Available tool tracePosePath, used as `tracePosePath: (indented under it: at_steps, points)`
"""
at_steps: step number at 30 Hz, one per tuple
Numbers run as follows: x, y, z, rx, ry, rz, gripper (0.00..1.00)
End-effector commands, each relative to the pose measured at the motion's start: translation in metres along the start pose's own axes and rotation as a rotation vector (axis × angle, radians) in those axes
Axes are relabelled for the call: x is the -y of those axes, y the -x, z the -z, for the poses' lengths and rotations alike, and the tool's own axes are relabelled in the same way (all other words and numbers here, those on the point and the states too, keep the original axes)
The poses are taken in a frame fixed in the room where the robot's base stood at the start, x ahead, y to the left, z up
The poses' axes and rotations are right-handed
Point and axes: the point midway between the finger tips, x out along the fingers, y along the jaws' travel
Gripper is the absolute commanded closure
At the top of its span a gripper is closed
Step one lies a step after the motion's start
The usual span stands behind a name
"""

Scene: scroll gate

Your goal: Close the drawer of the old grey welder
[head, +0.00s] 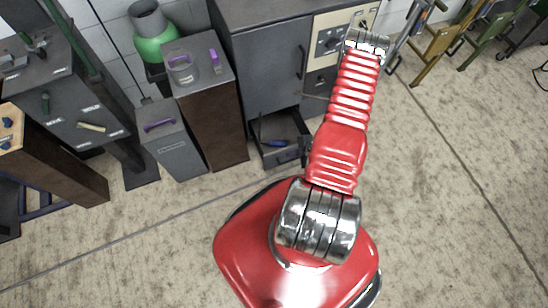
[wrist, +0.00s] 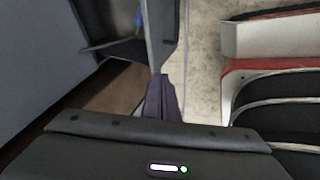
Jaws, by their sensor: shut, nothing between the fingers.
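The old grey welder (head: 268,65) stands against the wall in the head view, with a cream control panel (head: 332,42) at its right. Its low drawer (head: 284,157) is pulled out at the bottom, and a blue-handled tool (head: 276,142) lies inside. The wrist view shows the drawer's front panel (wrist: 164,35) from above, with part of the blue handle beyond. My gripper (wrist: 160,84) is shut and empty, its dark fingertips close to the near end of that panel. I cannot tell whether they touch. In the head view my red arm hides most of the gripper.
A dark box (head: 208,105) with purple fittings and a smaller grey box (head: 172,140) stand left of the drawer. A green bottle (head: 154,44) is behind them. Yellow and green stands (head: 440,42) are at the upper right. The concrete floor (head: 450,190) on the right is clear.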

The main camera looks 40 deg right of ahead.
Motion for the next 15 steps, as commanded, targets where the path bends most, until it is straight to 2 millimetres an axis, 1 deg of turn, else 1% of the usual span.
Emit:
tracePosePath:
  at_steps: [1, 3, 6, 9, 15]
  points:
    - [0.014, -0.006, 0.002, -0.02, -0.003, -0.003, 1.0]
    - [0.026, -0.011, 0.005, -0.042, 0.004, -0.011, 1.0]
    - [0.036, -0.016, 0.009, -0.062, 0.008, -0.019, 1.0]
    - [0.04, -0.018, 0.01, -0.071, 0.011, -0.023, 1.0]
    - [0.04, -0.018, 0.01, -0.071, 0.012, -0.023, 1.0]
